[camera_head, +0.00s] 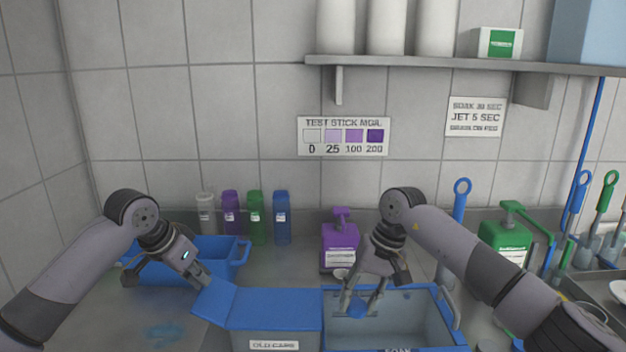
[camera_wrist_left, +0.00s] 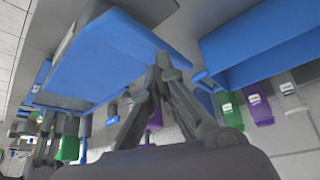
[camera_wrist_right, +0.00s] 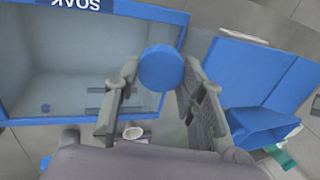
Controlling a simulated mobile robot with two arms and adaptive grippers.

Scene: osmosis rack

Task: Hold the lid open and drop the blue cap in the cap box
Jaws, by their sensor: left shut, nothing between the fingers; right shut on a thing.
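The blue cap (camera_head: 357,309) is between the fingers of my right gripper (camera_head: 362,302), over the soak bin; it also shows in the right wrist view (camera_wrist_right: 161,68). The cap box, labelled "OLD CAPS" (camera_head: 273,345), stands left of the bin with a flat blue top (camera_head: 275,305). A blue lid flap (camera_head: 213,302) slants at its left end. My left gripper (camera_head: 203,281) is shut and empty, its tips at the flap's upper edge. In the left wrist view the fingertips (camera_wrist_left: 163,65) are by a blue panel (camera_wrist_left: 110,55). The box's inside is hidden.
The grey-lined soak bin (camera_head: 440,322) is right of the cap box. A blue tub (camera_head: 190,262) sits behind my left gripper. Several bottles (camera_head: 255,220), a purple jug (camera_head: 340,245) and a green jug (camera_head: 505,240) stand along the wall. A shelf (camera_head: 460,65) overhangs.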

